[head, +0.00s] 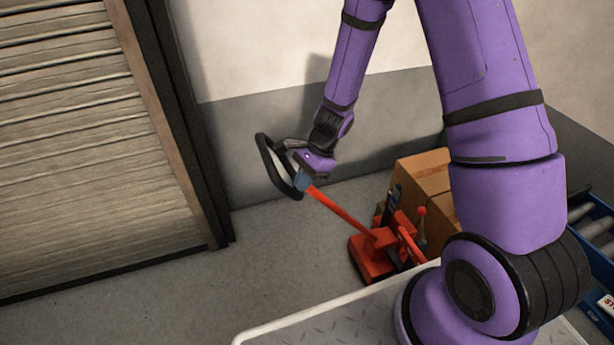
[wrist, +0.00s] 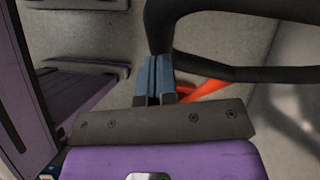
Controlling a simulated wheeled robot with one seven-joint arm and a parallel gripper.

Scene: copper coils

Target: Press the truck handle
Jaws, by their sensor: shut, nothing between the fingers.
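The truck handle (head: 270,168) is a black loop on top of a slanting red-orange shaft (head: 340,210). The shaft runs down to the red truck body (head: 372,258) on the floor. In the wrist view the black handle (wrist: 240,73) crosses the top, with part of the red shaft (wrist: 207,88) below it. My gripper (head: 301,181) is at the base of the loop, where it meets the shaft. Its blue-grey fingers are shut together with nothing between them (wrist: 154,75). The fingertips lie close to the handle's lower bend; I cannot tell if they touch it.
Cardboard boxes (head: 425,180) stand behind the truck against the wall. A slatted shutter door (head: 80,130) is on the left. A pale-edged metal plate (head: 330,325) is at the front. A blue rack with rollers (head: 592,222) is at the right. The floor (head: 180,290) at left is clear.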

